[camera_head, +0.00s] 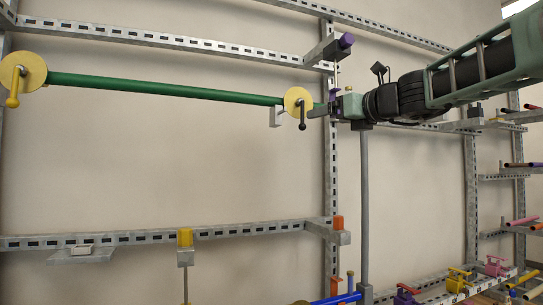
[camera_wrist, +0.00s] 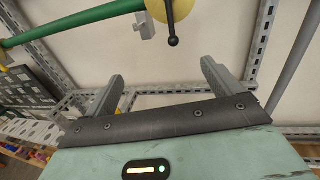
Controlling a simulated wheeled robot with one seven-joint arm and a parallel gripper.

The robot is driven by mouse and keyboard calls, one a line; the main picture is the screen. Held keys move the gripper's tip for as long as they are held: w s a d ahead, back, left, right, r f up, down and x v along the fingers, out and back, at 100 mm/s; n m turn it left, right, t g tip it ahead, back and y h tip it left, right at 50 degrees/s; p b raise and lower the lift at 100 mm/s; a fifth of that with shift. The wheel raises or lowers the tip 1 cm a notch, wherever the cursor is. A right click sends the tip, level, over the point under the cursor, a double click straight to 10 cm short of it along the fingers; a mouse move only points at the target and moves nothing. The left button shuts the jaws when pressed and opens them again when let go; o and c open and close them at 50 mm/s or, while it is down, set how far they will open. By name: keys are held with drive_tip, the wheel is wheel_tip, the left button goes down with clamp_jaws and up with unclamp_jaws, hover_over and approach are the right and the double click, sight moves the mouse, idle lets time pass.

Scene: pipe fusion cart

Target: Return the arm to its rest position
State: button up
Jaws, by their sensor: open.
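My arm reaches in from the upper right in the head view. My gripper (camera_head: 318,111) is near the right end of a green pipe (camera_head: 165,88). In the wrist view my gripper (camera_wrist: 160,85) has its two fingers wide apart with nothing between them. The green pipe (camera_wrist: 75,27) shows there beyond the fingers, at the upper left. A yellow disc (camera_head: 298,101) with a dark handle is at the pipe's right end, close to my fingertips. Whether the fingers touch it I cannot tell.
A yellow disc (camera_head: 22,79) with a yellow handle is at the pipe's left end. Slotted metal rails (camera_head: 150,238) run along the wall. A grey vertical post (camera_head: 364,210) stands below my wrist. Shelves with coloured pipes (camera_head: 520,221) are at the right. The wall between the rails is bare.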

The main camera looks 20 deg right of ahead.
drive_tip(key=s+a+f+n+g+y, duration=0.1)
drive_tip(key=s+a+f+n+g, duration=0.25)
drive_tip(key=a+f+n, duration=0.45)
drive_tip(key=s+a+f+n+g+y, duration=0.1)
drive_tip(key=s+a+f+n+g, duration=0.3)
drive_tip(key=a+f, duration=0.5)
drive_tip(key=s+a+f+n+g+y, duration=0.1)
drive_tip(key=s+a+f+n+g, duration=0.1)
drive_tip(key=a+f+n+g, duration=0.65)
drive_tip(key=s+d+f+n+g+h, duration=0.1)
drive_tip(key=s+d+f+n+h, duration=0.2)
drive_tip(key=s+f+n, duration=1.7)
drive_tip(key=s+f+h, duration=0.3)
drive_tip(key=shift+s+d+g, duration=0.15)
drive_tip(key=shift+d+g, duration=0.05)
drive_tip(key=shift+g, duration=0.1)
